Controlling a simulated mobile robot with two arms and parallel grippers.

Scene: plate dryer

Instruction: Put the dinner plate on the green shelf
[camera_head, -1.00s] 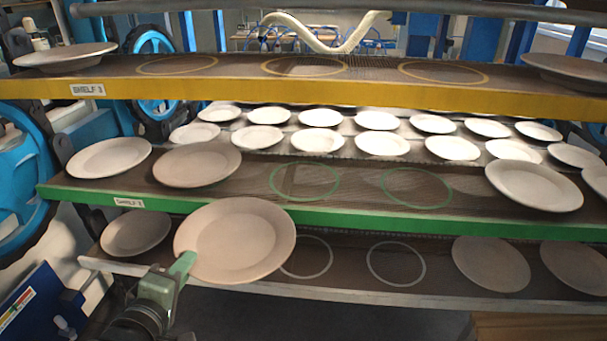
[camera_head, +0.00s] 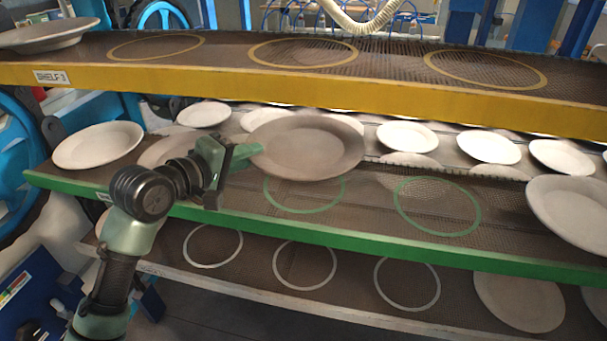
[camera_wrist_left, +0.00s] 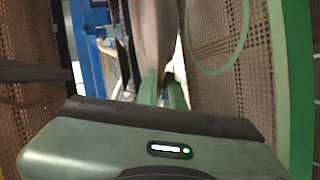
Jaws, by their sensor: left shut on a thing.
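My left gripper (camera_head: 240,155) is shut on the rim of a brownish dinner plate (camera_head: 308,148). The plate is held roughly level above the green shelf (camera_head: 330,235), over the rear part of its left green circle (camera_head: 300,195). A gap to the shelf surface is not clear. A second green circle (camera_head: 437,206) to the right is empty. In the left wrist view the plate (camera_wrist_left: 153,35) shows edge-on between the green fingers (camera_wrist_left: 160,90), and the green shelf edge (camera_wrist_left: 290,70) is at the right. My right gripper is not in view.
The yellow shelf (camera_head: 330,88) hangs close above the held plate. Plates stand on the green shelf at the left (camera_head: 97,145) and right (camera_head: 570,208). Several pale plates (camera_head: 488,147) lie behind. The bottom shelf (camera_head: 340,305) has empty white circles.

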